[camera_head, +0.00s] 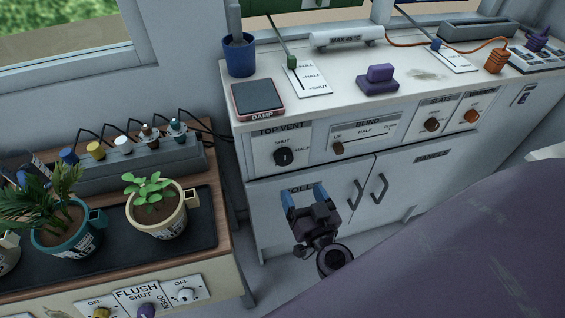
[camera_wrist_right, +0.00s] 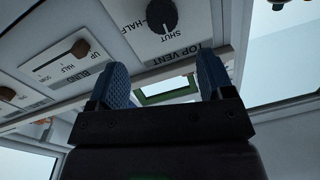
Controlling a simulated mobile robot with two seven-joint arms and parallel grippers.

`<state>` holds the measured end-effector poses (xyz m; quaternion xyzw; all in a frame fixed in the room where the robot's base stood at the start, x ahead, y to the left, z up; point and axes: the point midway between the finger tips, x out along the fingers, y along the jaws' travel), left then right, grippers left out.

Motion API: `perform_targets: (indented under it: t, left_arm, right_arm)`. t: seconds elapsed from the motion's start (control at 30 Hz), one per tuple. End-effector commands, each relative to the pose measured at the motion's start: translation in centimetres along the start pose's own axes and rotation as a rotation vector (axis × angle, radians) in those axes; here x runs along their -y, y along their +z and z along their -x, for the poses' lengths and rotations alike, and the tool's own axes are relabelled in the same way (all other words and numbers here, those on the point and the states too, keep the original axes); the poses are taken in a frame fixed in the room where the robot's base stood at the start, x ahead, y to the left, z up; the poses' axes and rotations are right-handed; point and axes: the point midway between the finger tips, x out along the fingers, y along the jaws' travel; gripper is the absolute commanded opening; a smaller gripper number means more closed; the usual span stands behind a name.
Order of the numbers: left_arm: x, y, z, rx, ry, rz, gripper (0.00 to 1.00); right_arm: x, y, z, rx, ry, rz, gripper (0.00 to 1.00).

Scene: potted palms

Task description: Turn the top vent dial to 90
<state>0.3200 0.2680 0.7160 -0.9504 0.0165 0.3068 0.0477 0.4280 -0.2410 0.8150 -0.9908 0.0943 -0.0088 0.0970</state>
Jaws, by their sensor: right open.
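The top vent dial (camera_head: 285,157) is a round black knob on a white plate at the left end of the cabinet front, under the label TOP VENT. SHUT is printed above it and HALF to its right. The dial also shows at the top of the right wrist view (camera_wrist_right: 162,16), where its pale mark appears to point towards SHUT. My right gripper (camera_head: 305,193) is open and empty, with blue fingers, below the dial and slightly right of it, apart from it. Its fingers also show in the right wrist view (camera_wrist_right: 163,72). My left gripper is not in view.
The blind slider (camera_head: 338,148) and the slats knob (camera_head: 432,125) are right of the dial. Cabinet door handles (camera_head: 380,187) stick out below. A plant bench with a cream pot (camera_head: 158,216) stands at left. A red-framed DAMP pad (camera_head: 258,98) lies on the counter above.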

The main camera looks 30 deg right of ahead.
Motion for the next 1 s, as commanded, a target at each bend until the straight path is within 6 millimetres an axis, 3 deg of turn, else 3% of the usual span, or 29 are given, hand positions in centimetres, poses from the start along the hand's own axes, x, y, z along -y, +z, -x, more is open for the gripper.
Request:
perform_targets:
  t: [0.6, 1.0]
  left_arm:
    - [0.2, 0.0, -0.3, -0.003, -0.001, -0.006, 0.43]
    - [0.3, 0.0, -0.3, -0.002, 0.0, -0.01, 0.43]
  right_arm:
    - [0.1, 0.0, -8.9, -0.001, -0.003, -0.001, 0.74]
    - [0.1, 0.0, -10.4, 0.0, -0.003, -0.002, 0.74]
